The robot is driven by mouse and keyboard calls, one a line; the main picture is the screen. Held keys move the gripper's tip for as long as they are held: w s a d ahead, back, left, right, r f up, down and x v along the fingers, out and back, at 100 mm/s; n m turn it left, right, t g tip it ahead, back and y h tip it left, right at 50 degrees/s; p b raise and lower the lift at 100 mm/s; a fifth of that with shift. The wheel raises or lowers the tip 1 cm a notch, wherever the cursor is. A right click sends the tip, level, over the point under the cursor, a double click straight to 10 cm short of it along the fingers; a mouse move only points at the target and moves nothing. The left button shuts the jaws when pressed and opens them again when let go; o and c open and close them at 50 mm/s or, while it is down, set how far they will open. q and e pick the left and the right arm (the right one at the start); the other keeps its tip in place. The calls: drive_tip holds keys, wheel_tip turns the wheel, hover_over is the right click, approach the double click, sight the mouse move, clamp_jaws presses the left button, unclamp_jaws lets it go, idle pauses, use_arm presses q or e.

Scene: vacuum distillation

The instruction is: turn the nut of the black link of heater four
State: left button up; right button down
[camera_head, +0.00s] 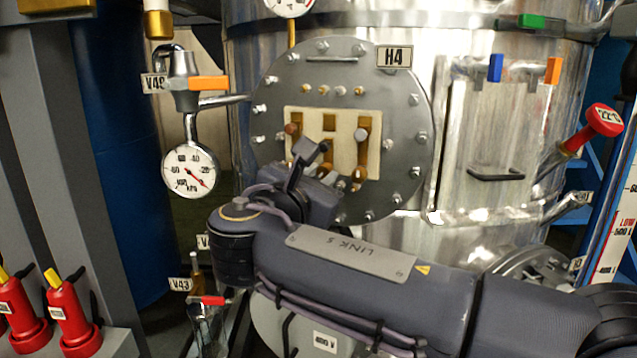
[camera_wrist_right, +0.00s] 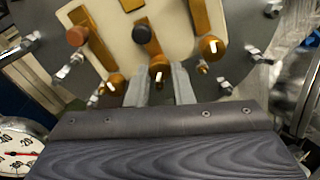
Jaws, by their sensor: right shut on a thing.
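Heater four's round bolted flange (camera_head: 402,150) carries a cream plate (camera_head: 345,120) with three brass links. In the right wrist view, the black link's black knob (camera_wrist_right: 142,34) is at the middle link's upper part, between the brown-knobbed link (camera_wrist_right: 97,55) and the right link (camera_wrist_right: 205,18). The brass nut (camera_wrist_right: 158,76) at the black link's lower end sits between the fingertips of my right gripper (camera_wrist_right: 159,82), which is shut on it. In the head view, my right gripper (camera_head: 325,174) covers the plate's lower part and hides this nut. My left gripper is not in view.
The H4 label (camera_head: 394,57) is at the flange's upper right. A pressure gauge (camera_head: 190,171) and an orange-handled valve (camera_head: 208,83) stand left of the flange. Bolts ring the flange's rim. A red-capped fitting (camera_head: 605,119) juts out at the right.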

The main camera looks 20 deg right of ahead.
drive_tip(key=m+b, duration=0.4)
drive_tip(key=m, duration=0.3)
drive_tip(key=shift+f, duration=0.15)
drive_tip(key=m+b, duration=0.2)
drive_tip(key=m, duration=0.2)
drive_tip(key=shift+a+b, duration=0.1)
drive_tip(key=shift+b, duration=0.3)
drive_tip(key=m+b, duration=0.2)
drive_tip(key=m, duration=0.1)
drive_tip(key=shift+m, duration=0.3)
drive_tip(key=m+b, duration=0.2)
drive_tip(key=m, duration=0.1)
drive_tip(key=shift+m, duration=0.3)
drive_tip(key=m+b, duration=0.2)
drive_tip(key=m, duration=0.1)
drive_tip(key=shift+m, duration=0.4)
drive_tip(key=m+b, duration=0.2)
drive_tip(key=m, duration=0.1)
drive_tip(key=shift+r+m+b, duration=0.25)
drive_tip(key=shift+m+b, duration=0.45)
drive_tip(key=shift+m, duration=0.9)
